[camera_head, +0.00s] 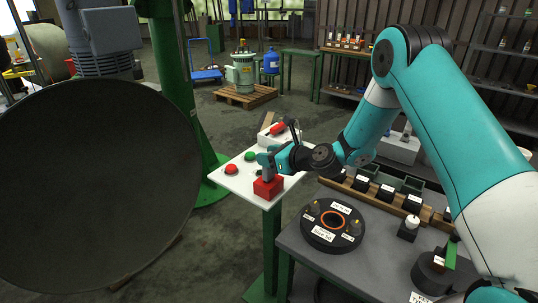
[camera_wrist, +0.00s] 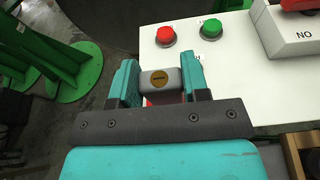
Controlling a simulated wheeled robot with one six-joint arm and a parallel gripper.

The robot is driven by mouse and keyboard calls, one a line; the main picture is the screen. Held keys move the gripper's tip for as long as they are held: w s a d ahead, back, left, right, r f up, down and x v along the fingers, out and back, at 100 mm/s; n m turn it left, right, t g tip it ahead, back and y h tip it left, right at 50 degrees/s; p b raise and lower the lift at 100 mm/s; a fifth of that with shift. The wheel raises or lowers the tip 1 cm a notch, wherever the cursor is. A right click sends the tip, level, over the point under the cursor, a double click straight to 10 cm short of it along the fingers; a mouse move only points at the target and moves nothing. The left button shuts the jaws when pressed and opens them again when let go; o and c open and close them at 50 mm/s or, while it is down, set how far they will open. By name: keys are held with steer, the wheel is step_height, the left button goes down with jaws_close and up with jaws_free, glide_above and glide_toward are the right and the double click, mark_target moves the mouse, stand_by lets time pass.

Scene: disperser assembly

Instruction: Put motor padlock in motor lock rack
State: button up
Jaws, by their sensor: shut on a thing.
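The motor padlock (camera_wrist: 160,79) appears as a small grey block with a brass-coloured round keyhole face in the wrist view. My gripper (camera_wrist: 158,78) is shut on it, one teal finger on each side. In the head view my gripper (camera_head: 268,168) is low over the front corner of the white panel. A red block (camera_head: 267,187) is directly under the fingers, and some red shows below the padlock in the wrist view. I cannot tell whether padlock and red block touch. I cannot tell for sure which thing is the motor lock rack.
The white panel (camera_head: 240,178) carries a red button (camera_head: 231,169), a green button (camera_head: 250,156) and a box with a red switch (camera_head: 277,129). To the right, a grey table holds a round black disc (camera_head: 332,243) and a wooden rack with dark blocks.

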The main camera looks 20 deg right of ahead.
steer(key=shift+f, duration=0.35)
steer(key=o, duration=1.1)
steer(key=shift+s, duration=0.1)
steer(key=b+v, duration=0.4)
steer(key=v, duration=1.3)
steer(key=shift+s+d+b, duration=0.1)
steer(key=shift+b, duration=0.25)
